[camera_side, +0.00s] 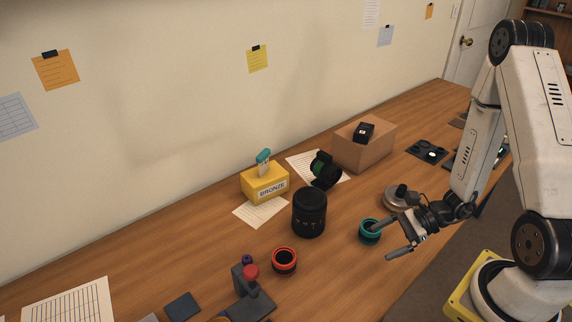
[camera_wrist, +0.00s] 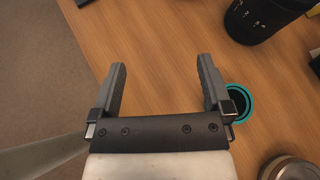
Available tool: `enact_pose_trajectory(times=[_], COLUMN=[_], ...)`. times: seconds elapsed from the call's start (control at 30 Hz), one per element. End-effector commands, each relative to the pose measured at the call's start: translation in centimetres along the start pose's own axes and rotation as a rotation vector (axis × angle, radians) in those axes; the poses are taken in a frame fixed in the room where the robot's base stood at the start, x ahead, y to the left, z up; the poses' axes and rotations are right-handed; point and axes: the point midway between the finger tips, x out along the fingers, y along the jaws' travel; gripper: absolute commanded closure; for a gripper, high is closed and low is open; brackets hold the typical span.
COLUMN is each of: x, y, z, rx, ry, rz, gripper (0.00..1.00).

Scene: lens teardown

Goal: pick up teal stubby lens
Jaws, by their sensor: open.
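The teal stubby lens (camera_side: 370,232) is a short dark cylinder with a teal rim. It stands upright on the wooden table, right of the tall black lens. My gripper (camera_side: 391,240) is open and empty, with its fingers spread beside the teal lens in the side view. In the wrist view, the teal lens (camera_wrist: 240,101) sits to the right of the right finger, outside the gap of my gripper (camera_wrist: 159,78). That finger's base hides part of its left rim.
A tall black lens (camera_side: 309,212) stands left of the teal one, with a red-rimmed lens (camera_side: 284,260) nearer the front. A round metal piece (camera_side: 399,197) lies close behind my gripper. A yellow BRONZE box (camera_side: 265,184) and a cardboard box (camera_side: 364,146) stand farther back. The table edge is close.

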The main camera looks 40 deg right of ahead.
Motion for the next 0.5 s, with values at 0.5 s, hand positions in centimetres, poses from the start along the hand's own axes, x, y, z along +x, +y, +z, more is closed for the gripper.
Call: enact_pose_trajectory(times=[0.5], x=[-4.1], y=[-3.8], z=[-8.4], rx=[0.444], ry=[-0.065], rz=[-0.649], gripper=[0.00])
